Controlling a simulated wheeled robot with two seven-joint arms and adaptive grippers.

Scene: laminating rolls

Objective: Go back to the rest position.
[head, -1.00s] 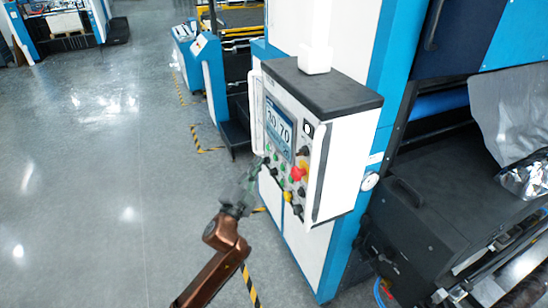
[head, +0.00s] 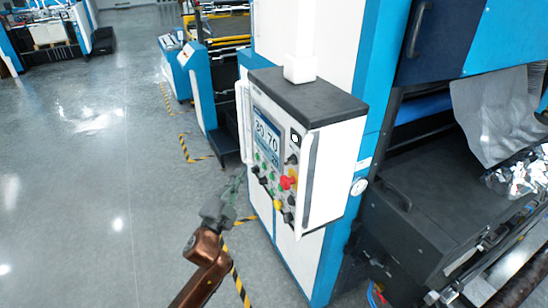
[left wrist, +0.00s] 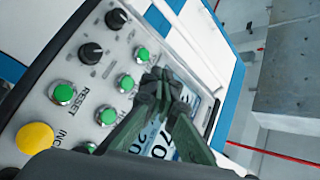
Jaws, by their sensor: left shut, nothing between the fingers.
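My left gripper (head: 238,182) is in front of the lower left edge of the white control panel (head: 322,180), apart from its buttons as far as the head view shows. Its dark green fingers are shut and empty. In the left wrist view the fingertips (left wrist: 162,82) cover part of the panel's screen, where 70 and 20 can be read. Green buttons (left wrist: 62,93), black knobs (left wrist: 91,53) and a yellow button (left wrist: 34,138) show beside the fingers. My right gripper is not in view.
The panel hangs on a blue and white machine (head: 335,45). A red button (head: 287,182) sticks out of its face. A dark machine housing (head: 415,220) stands at the right. The grey floor (head: 90,190) at the left is open, with yellow and black tape (head: 187,150).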

